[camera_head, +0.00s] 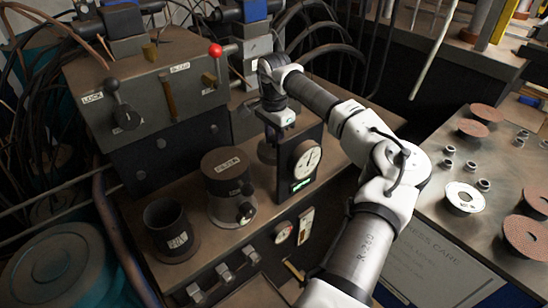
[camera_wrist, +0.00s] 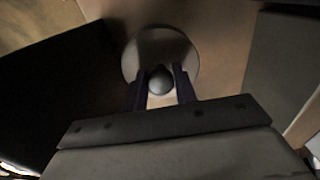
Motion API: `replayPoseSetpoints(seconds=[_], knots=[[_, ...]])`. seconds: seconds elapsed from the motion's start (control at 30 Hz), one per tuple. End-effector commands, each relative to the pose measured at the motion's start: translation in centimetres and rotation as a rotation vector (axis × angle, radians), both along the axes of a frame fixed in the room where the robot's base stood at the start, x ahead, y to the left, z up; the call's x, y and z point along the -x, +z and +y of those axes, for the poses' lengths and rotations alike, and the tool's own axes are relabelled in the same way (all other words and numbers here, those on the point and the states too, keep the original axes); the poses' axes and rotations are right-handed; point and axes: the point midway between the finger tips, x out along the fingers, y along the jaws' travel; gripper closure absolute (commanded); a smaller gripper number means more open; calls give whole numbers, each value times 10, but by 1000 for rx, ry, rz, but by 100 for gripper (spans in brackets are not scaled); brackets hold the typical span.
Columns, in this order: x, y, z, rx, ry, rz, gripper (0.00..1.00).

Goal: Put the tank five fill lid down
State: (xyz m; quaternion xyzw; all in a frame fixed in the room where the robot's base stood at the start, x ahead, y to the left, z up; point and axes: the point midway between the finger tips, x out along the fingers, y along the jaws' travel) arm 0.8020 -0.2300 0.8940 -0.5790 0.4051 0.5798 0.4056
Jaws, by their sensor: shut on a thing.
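In the wrist view, my gripper (camera_wrist: 160,88) has its two dark fingers closed on a rounded grey knob (camera_wrist: 160,79). A round grey disc, which looks like the fill lid (camera_wrist: 160,50), shows beneath the knob, over a tan surface. Whether it is seated or raised cannot be told. In the head view, my gripper (camera_head: 272,136) points down just behind and left of the dial gauge post. A small dark round part (camera_head: 266,152) shows under it, partly hidden by the post. No tank number is readable.
The dial gauge (camera_head: 306,160) stands close in front of my gripper. A labelled canister (camera_head: 230,190) and a dark cup (camera_head: 171,232) stand left on the bench. A lever box (camera_head: 150,95) is behind them. Discs (camera_head: 525,237) and small metal rings lie on the right table.

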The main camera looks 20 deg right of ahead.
Motion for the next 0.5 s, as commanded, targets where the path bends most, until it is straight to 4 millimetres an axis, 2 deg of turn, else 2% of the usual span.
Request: replayPoseSetpoints(seconds=[0.13, 0.37, 0.5], knots=[[0, -27, 1, -2, 0, 2, 97], [0, -44, 0, -1, -1, 0, 97], [0, -63, 0, -2, -1, 3, 97]])
